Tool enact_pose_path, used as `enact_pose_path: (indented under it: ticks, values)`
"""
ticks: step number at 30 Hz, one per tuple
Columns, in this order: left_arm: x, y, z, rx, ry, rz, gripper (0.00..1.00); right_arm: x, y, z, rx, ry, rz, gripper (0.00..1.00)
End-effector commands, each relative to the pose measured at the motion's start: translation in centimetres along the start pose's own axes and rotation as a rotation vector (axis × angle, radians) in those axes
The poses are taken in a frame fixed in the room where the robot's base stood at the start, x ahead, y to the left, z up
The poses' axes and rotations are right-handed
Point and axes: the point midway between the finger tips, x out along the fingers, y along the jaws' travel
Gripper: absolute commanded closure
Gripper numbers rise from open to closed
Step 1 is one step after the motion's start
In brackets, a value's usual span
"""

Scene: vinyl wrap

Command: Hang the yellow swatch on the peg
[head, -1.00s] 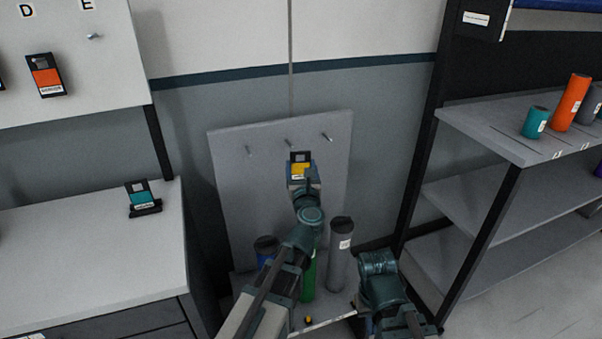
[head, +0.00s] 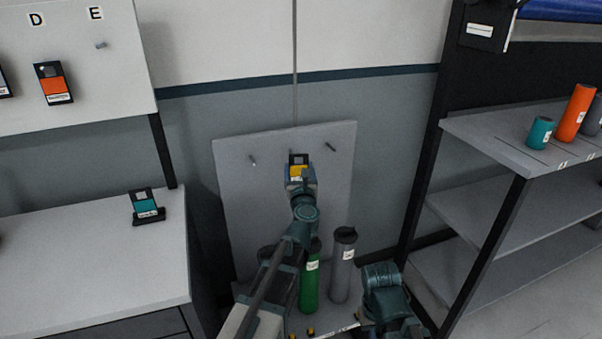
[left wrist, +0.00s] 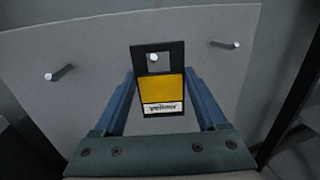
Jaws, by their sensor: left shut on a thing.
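The yellow swatch (head: 298,171) is a dark card with a yellow patch and a white label; it also shows in the left wrist view (left wrist: 163,90). My left gripper (head: 300,180) is shut on it, with blue fingers at its two sides in the left wrist view (left wrist: 163,92). The swatch is upright in front of the grey board (head: 232,190). The middle peg's (left wrist: 153,57) pale tip shows within the window at the swatch's top; I cannot tell whether it passes through. My right arm is at the lower right; its jaws cannot be made out.
Other pegs stick out at the left (left wrist: 60,72) and right (left wrist: 225,44) of the board. Green (head: 311,280) and grey (head: 342,265) rolls stand below, near my left arm. A counter (head: 90,260) with a teal swatch (head: 147,206) is left; a shelf (head: 500,140) is right.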

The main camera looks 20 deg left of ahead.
Motion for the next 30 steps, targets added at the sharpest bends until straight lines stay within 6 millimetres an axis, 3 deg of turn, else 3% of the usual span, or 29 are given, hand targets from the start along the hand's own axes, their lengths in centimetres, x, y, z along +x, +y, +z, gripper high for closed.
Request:
enact_pose_path:
  ticks: [16,30]
  values:
    - [3.1,0.8,-0.4,0.000,0.000,0.000,0.79,0.3,0.0,0.0,0.000,0.000,0.000,1.00]
    - [4.2,1.1,-1.2,0.000,0.000,0.000,0.79,1.0,-0.1,-0.1,0.000,0.000,0.000,1.00]
